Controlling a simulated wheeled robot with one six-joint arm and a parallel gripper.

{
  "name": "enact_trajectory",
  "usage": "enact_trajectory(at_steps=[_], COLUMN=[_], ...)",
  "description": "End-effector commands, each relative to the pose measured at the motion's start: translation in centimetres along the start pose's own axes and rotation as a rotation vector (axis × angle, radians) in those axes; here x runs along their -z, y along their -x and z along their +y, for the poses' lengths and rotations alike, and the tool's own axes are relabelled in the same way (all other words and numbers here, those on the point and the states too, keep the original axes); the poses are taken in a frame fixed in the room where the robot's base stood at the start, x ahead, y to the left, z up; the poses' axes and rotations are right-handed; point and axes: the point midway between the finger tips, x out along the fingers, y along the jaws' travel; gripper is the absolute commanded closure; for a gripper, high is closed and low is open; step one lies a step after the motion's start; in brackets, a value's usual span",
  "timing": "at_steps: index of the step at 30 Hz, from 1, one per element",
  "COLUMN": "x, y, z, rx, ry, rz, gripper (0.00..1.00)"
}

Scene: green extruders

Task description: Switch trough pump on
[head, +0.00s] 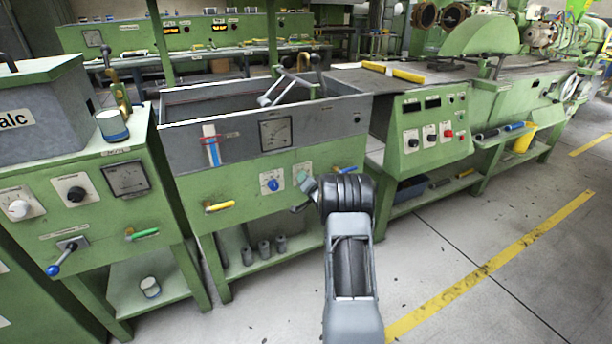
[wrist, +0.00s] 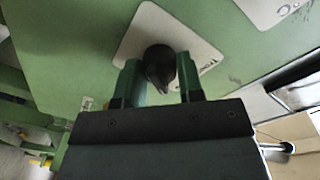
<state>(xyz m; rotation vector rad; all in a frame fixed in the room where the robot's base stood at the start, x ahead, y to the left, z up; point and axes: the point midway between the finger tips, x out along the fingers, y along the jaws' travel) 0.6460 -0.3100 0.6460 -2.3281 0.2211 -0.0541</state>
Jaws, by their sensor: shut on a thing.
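The trough (head: 340,112) is a grey open tank on a green cabinet. In the wrist view, a dark knob (wrist: 159,64) sits on a white plate (wrist: 150,28) whose printed label is only partly readable, starting "Tro". My gripper (wrist: 159,80) has one finger on each side of this knob and is shut on it. In the head view, my gripper (head: 303,193) reaches the cabinet front just below a pale plate (head: 302,171). The knob itself is hidden there by my gripper and arm. Which way the knob points is unclear.
A blue knob (head: 272,185) on its own plate is left of my gripper. A yellow lever (head: 219,206) and a blue lever (head: 347,170) flank this row. A gauge (head: 276,134) is above. Grey floor (head: 430,240) is open on the right.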

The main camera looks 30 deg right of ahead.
Motion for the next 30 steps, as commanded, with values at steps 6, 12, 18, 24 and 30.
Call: enact_trajectory(at_steps=[6,12,18,24,30], x=[0.21,0.2,0.16,0.12,0.09], y=[0.03,0.02,0.03,0.03,0.03], z=[-0.1,-0.04,0.03,0.08,0.12], rx=[-0.004,-0.005,-0.005,-0.006,-0.006], ry=[-0.182,-0.312,-0.398,-0.441,-0.456], rz=[-0.009,-0.015,-0.018,-0.02,-0.021], gripper=[0.89,0.89,0.89,0.89,0.89])
